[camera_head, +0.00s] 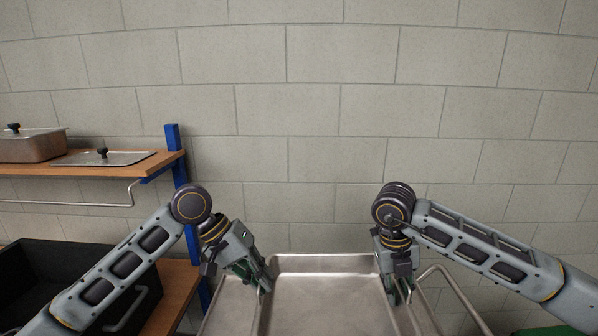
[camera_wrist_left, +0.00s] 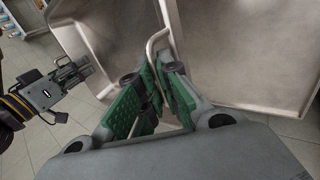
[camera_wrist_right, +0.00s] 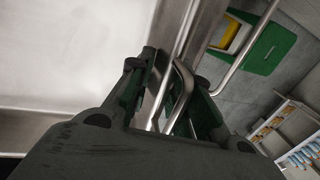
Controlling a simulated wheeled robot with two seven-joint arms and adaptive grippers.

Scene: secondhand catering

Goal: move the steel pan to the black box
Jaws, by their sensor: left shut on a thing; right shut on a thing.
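The steel pan (camera_head: 325,295) is at the bottom centre of the head view, between my two grippers, its front cut off. My left gripper (camera_head: 265,281) is shut on the handle at its left side; this handle (camera_wrist_left: 156,42) shows in the left wrist view. My right gripper (camera_head: 398,290) is shut on the handle at its right side, and that handle (camera_wrist_right: 183,88) shows in the right wrist view. The black box (camera_head: 45,262) is at the lower left, partly behind my left arm. I cannot tell whether the pan touches the steel surface below it.
The steel surface (camera_head: 232,302) has a bent rail (camera_head: 455,285) at its right. A green bin (camera_wrist_right: 268,52) is below.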

